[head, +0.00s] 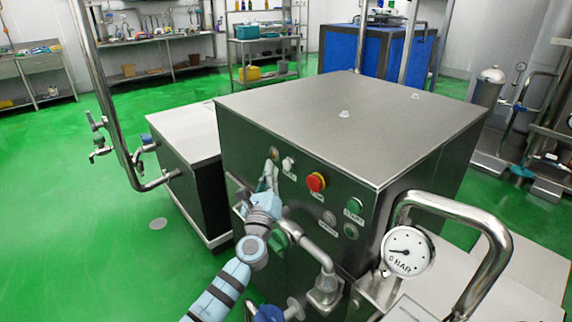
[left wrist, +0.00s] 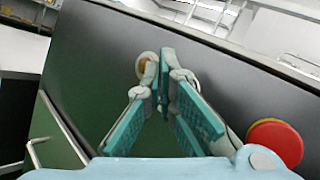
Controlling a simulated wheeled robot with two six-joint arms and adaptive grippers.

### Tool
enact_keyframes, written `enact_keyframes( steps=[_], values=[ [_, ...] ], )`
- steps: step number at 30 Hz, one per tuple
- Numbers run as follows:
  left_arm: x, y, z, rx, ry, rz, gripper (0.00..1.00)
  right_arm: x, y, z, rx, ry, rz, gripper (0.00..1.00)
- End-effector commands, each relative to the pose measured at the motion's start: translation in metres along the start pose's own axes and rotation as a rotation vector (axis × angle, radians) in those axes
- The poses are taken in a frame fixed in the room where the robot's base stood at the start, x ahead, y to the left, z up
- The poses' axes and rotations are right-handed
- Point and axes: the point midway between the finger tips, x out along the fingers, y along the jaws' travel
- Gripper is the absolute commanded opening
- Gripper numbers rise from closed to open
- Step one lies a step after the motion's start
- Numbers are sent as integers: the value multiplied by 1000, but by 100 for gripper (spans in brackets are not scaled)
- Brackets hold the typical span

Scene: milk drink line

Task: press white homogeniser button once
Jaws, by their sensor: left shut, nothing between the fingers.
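The homogeniser is a dark box with a steel top (head: 345,115). The white button (head: 288,163) is on its front panel, right of a small amber button (head: 274,153) and left of the red mushroom button (head: 316,182). My left gripper (head: 269,168) is shut and empty, its tips close to the panel just below the amber button and left of the white one. Whether the tips touch the panel I cannot tell.
Green buttons (head: 355,205) sit at the panel's lower right. A curved steel pipe with a pressure gauge (head: 408,251) stands at the front right. Another steel pipe (head: 115,120) rises at left. The green floor at left is open.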

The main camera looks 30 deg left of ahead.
Motion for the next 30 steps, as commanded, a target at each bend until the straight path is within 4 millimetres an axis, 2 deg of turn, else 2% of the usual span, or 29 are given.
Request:
enact_keyframes(
  steps=[11,30],
  values=[
    [-23,16,18,2,0,-1,0,-10,1,-1,0,0,0,40],
    [-24,16,18,1,0,-1,0,-10,1,-1,0,0,0,40]
  ],
)
